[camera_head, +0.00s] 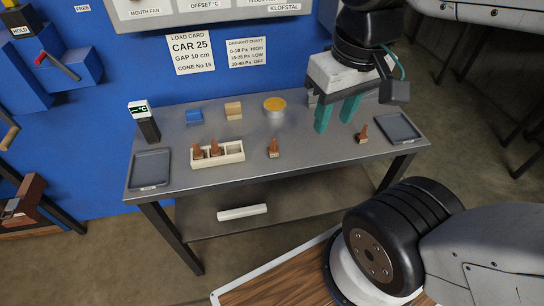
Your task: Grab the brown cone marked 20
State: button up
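Several small brown cones on pale bases are in view on the grey metal table (300,169). Two cones (197,152) (214,149) sit in a white slotted tray. One cone (273,148) stands alone right of that tray. Another cone (362,134) stands farther right, near a dark tray. The cones' markings are too small to read, so I cannot tell which is 20. My gripper (334,126) hangs over the table's right half, its teal fingers apart and nothing visible between them. It is between the two lone cones in the picture, nearer the right one.
The white slotted tray (233,156) has empty slots at right. Dark trays (150,170) (399,128) lie at both table ends. A black meter (146,121), blue block (194,116), tan block (233,111) and yellow-topped tin (275,107) line the back. A card reads "CONE No 15".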

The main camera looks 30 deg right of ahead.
aim_at(273, 150)
jog(key=k, duration=0.5)
jog(key=u, duration=2.2)
jog(key=i, duration=1.35)
jog(key=z, duration=2.25)
